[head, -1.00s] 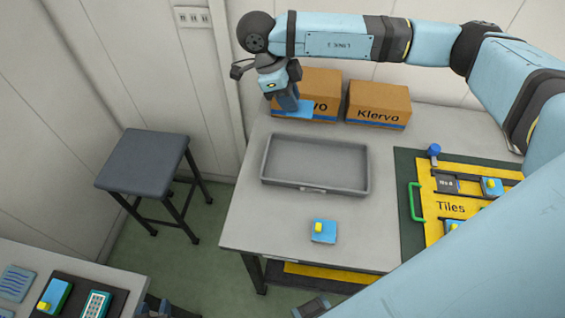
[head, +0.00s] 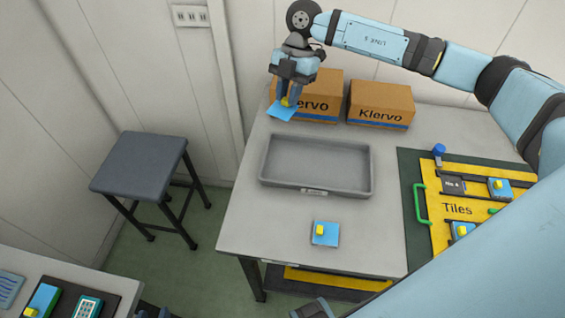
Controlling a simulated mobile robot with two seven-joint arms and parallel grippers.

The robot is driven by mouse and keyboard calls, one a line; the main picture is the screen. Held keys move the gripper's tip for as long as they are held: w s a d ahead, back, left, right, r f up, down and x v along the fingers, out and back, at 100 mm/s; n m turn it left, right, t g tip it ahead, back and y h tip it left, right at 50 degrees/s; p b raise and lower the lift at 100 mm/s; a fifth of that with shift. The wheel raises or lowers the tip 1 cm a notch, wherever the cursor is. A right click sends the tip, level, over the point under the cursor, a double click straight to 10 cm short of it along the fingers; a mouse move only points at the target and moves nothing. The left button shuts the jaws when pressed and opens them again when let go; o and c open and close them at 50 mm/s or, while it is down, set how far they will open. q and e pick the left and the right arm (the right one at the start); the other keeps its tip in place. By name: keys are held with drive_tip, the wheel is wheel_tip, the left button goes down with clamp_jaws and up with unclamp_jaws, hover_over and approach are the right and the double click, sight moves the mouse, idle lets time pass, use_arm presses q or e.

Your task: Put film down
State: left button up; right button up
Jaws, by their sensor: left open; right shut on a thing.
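My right gripper (head: 289,99) points down near the back left corner of the grey table (head: 245,215). A similar blue piece with a yellow knob (head: 325,235) lies on the table in front of the grey tray (head: 315,191).
The grey tray is empty. Two cardboard Klervo boxes (head: 321,84) (head: 380,92) stand at the back. A yellow Tiles board (head: 457,222) with a green handle lies at the right. A dark stool (head: 140,165) stands left. A side table (head: 118,287) is at lower left.

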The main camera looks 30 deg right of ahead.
drive_tip(key=p, duration=0.1)
hover_over(285, 159)
drive_tip(key=f, duration=1)
drive_tip(key=d+f, duration=0.1)
drive_tip(key=f, duration=0.4)
drive_tip(key=shift+w+f, duration=0.1)
drive_tip(key=shift+w, duration=0.2)
wheel_tip(285, 159, down, 4)
drive_tip(key=shift+f, duration=0.4)
drive_tip(key=shift+f, duration=0.35)
drive_tip(key=o, duration=0.7)
drive_tip(key=shift+c, duration=0.2)
